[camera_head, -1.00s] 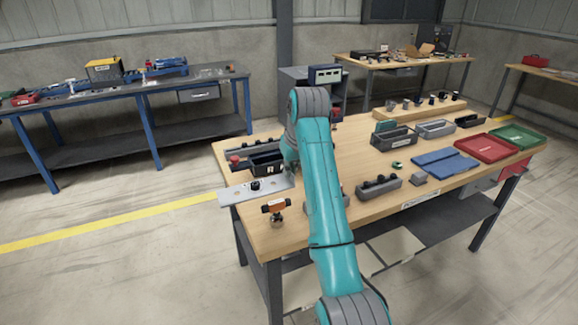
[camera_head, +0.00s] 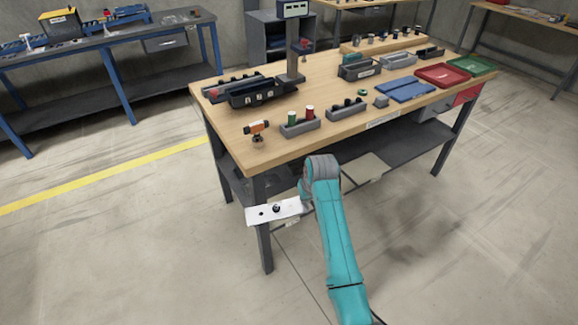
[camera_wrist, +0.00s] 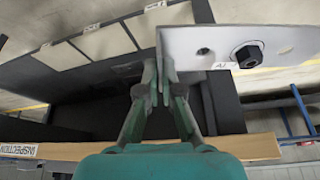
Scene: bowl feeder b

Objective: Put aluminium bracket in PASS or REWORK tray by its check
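The aluminium bracket (camera_head: 263,213) is a flat, light metal plate with a dark hole and a dark nut or bolt. It hangs in front of the table's near left corner, lower than the table top. My gripper (camera_head: 305,193) is shut on one end of it. In the wrist view my gripper (camera_wrist: 161,85) pinches the left end of the bracket (camera_wrist: 285,45). A small tag there seems to read "AL". A red tray (camera_head: 428,68) and a green tray (camera_head: 487,66) lie at the table's far right end. Their labels are not readable.
The wooden workbench (camera_head: 330,85) carries a dark numbered station (camera_head: 262,92), an orange-and-black tool (camera_head: 257,128), grey holders (camera_head: 300,128), blue mats (camera_head: 395,89) and grey bins (camera_head: 360,70). A display (camera_head: 292,10) stands on a post. The floor in front of the bench is free.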

